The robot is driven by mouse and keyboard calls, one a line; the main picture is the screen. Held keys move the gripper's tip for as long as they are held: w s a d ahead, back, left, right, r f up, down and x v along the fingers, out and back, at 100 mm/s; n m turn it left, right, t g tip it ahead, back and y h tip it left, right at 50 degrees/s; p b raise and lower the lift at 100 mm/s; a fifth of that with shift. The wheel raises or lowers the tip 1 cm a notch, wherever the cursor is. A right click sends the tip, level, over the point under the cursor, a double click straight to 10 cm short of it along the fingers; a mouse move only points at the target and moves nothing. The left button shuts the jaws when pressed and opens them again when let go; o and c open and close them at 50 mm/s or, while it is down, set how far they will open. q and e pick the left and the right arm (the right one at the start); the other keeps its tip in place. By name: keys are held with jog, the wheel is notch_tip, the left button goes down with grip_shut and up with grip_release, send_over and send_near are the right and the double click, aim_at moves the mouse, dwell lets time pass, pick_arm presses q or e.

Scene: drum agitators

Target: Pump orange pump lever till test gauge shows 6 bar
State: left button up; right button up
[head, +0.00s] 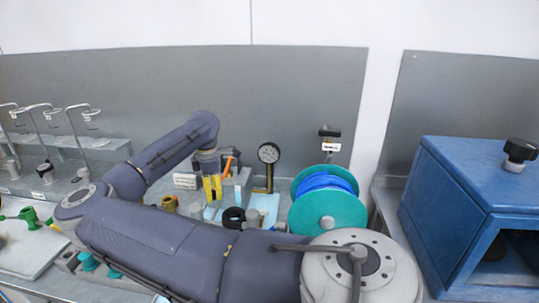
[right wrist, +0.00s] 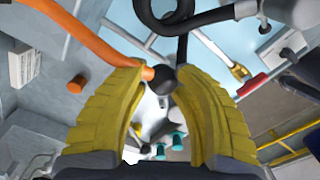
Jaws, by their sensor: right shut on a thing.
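The orange pump lever (head: 228,165) rises at the grey block on the bench, beside my right gripper (head: 212,189). In the right wrist view the orange lever (right wrist: 98,45) comes in from the upper left and ends in a dark ball knob (right wrist: 163,80). The yellow fingers of my right gripper (right wrist: 162,75) are closed around this lever end. The test gauge (head: 268,153), a round white dial with a black rim, stands upright right of the lever. Its needle is too small to read. My left gripper is out of view.
A teal reel with blue hose (head: 327,186) stands right of the gauge. A black ring (head: 233,217) lies in front. A blue cabinet (head: 452,205) fills the right side. Hooked metal stands (head: 80,125) are at the left.

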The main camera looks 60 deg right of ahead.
jog(key=shift+s+d+f, duration=0.15)
jog(key=shift+f, duration=0.7)
jog(key=shift+d+r, duration=0.1)
jog(key=shift+r, duration=0.3)
notch_tip(320, 180, up, 16)
jog(key=shift+w+d+f, duration=0.15)
jog(key=shift+w+d, duration=0.1)
jog(key=shift+d, duration=0.2)
